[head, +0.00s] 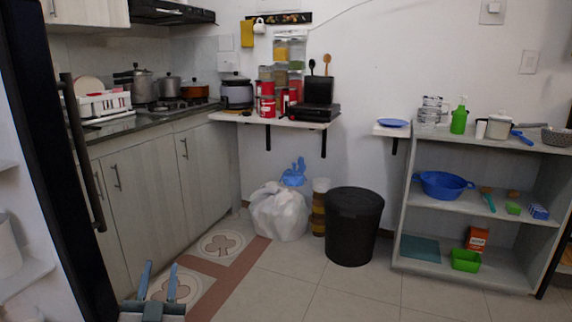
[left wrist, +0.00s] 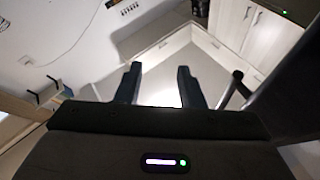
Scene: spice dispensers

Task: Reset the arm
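My left gripper (head: 159,281) shows at the bottom left of the head view, low over the floor, with its two blue-grey fingers apart and nothing between them. In the left wrist view the same gripper (left wrist: 158,86) has two dark fingers spread with an empty gap. It touches nothing that I can see. My right gripper is in neither view. The spice dispensers (head: 281,65) appear to be the clear containers on the wall above the small shelf, well away from the gripper.
A dark upright door edge with a handle (head: 82,150) stands close at the left. Cabinets (head: 140,195) run along the left wall. A white bag (head: 280,212) and black bin (head: 353,226) stand at the back. A grey shelf unit (head: 455,208) is at the right. The middle floor is clear.

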